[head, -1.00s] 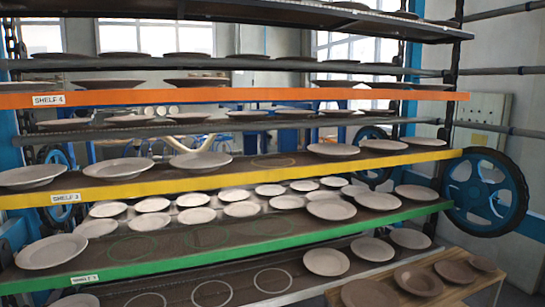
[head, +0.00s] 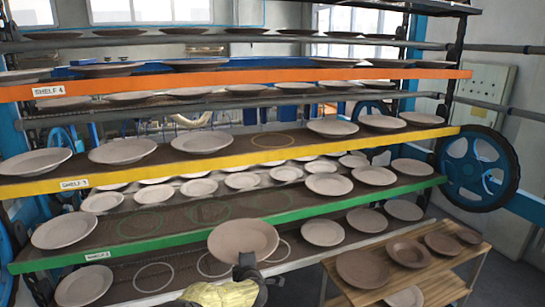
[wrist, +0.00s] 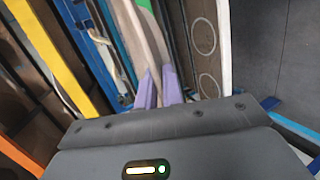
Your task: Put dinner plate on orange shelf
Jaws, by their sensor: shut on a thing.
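My gripper (head: 247,265) is shut on the near edge of a brownish dinner plate (head: 243,238), held tilted in front of the lower shelves. In the wrist view the purple fingers (wrist: 159,88) pinch the plate (wrist: 147,40), seen nearly edge-on. The orange shelf (head: 250,78), labelled SHELF 4, is well above the plate. Several plates stand on it, such as one at the left (head: 195,64) and one at the right (head: 335,62), with a gap between them. Its upper surface shows almost edge-on.
The yellow shelf (head: 225,169) and green shelf (head: 230,225) carry several plates and bare ring marks. A wooden table (head: 450,288) with brown plates stands at lower right. A blue wheel (head: 478,168) is at the rack's right end. Grey rails cross the rack.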

